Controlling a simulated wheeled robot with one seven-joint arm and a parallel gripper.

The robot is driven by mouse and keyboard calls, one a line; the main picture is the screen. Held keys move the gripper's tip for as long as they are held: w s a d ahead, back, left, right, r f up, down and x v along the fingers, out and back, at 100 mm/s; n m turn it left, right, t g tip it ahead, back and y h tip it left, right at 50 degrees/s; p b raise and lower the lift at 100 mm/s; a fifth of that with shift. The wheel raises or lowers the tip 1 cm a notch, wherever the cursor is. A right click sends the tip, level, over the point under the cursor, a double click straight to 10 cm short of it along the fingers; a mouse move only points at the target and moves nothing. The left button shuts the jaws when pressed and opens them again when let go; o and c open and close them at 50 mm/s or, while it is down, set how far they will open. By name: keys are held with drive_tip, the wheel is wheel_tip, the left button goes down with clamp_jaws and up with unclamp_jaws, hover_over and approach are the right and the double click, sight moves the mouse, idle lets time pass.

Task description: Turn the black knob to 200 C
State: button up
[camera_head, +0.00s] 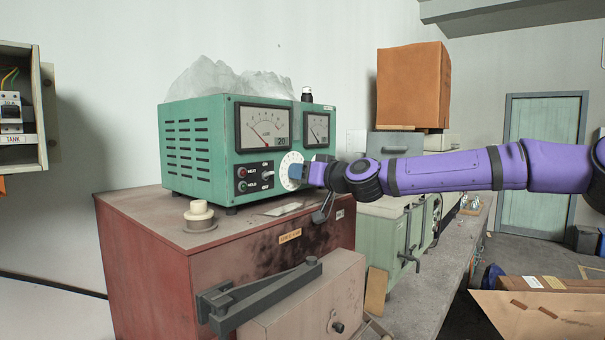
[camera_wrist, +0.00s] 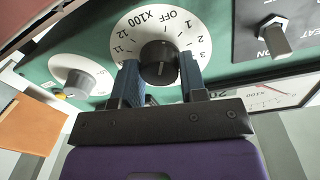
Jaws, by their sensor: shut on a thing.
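The black knob (camera_wrist: 159,58) sits at the centre of a white round dial (camera_wrist: 134,24) on a green panel. The dial reads OFF, X100 and numbers including 1, 2, 3, 11 and 12. My gripper (camera_wrist: 160,80) is shut on the knob, with a blue finger on each side of it.
Two meters (camera_head: 265,128) sit above the dial. Toggle switches (camera_head: 267,166) are to its left, and one shows in the wrist view (camera_wrist: 274,36). A second grey knob (camera_wrist: 78,82) is on the panel. A red cabinet (camera_head: 150,250) bears the instrument; a lever (camera_head: 260,292) stands in front.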

drive_tip(key=shift+m, duration=0.4)
drive_tip(key=m, duration=0.8)
drive_tip(key=shift+m, duration=0.3)
idle(0.3)
drive_tip(key=o, duration=0.9)
drive_tip(key=shift+d, duration=0.15)
drive_tip(key=v, duration=1)
drive_tip(key=shift+s+d+r, duration=0.1)
drive_tip(key=shift+d+r, duration=0.1)
drive_tip(key=shift+d, duration=0.05)
